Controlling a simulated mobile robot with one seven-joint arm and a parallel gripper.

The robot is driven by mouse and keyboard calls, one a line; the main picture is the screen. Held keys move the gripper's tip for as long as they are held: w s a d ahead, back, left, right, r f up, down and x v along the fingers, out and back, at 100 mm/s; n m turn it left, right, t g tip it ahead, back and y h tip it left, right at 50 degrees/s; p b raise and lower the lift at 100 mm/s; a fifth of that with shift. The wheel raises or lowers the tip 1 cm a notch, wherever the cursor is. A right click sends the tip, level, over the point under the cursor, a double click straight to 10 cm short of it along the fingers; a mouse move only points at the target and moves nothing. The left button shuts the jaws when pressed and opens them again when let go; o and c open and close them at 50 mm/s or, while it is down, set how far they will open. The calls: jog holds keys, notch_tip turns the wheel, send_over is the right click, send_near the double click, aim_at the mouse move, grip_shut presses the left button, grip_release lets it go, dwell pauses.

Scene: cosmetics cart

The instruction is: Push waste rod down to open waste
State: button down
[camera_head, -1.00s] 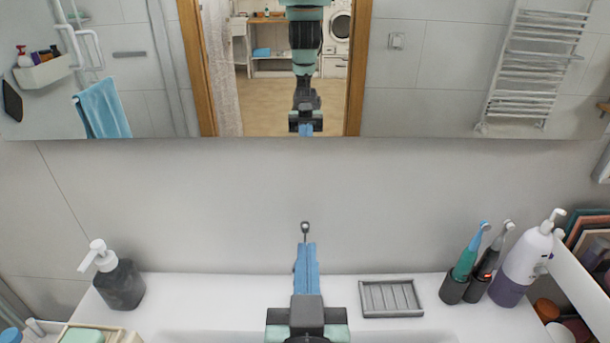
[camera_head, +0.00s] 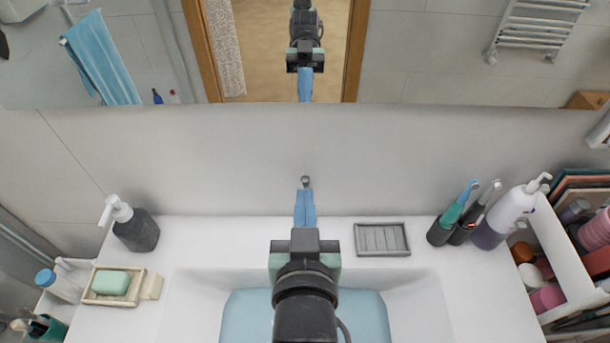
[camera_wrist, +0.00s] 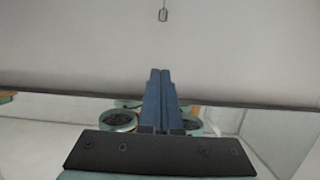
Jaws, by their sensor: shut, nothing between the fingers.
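The waste rod (camera_head: 305,181) is a thin upright rod with a small round knob, standing behind the sink against the wall. Only its top shows in the head view; my gripper hides the lower part. My gripper (camera_head: 305,194) has long blue fingers, shut together and empty, pointing toward the wall. In the head view the fingertips overlap the rod just below its knob; I cannot tell whether they touch. In the wrist view the rod (camera_wrist: 163,13) shows small at the top edge, clearly apart from the blue fingertips of my gripper (camera_wrist: 160,73).
The sink basin (camera_head: 380,278) lies below my arm. A soap dispenser (camera_head: 137,232) and a soap dish (camera_head: 100,298) stand left. A grey ridged tray (camera_head: 382,240), toothbrushes (camera_head: 455,215) and a pump bottle (camera_head: 505,217) stand right. A mirror (camera_head: 450,50) hangs above on the wall.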

jog(key=p, duration=0.3)
send_over(305, 181)
jog(key=s, duration=0.1)
notch_tip(305, 181, down, 2)
notch_tip(305, 181, down, 3)
jog(key=shift+s, duration=0.15)
jog(key=shift+f, duration=0.7)
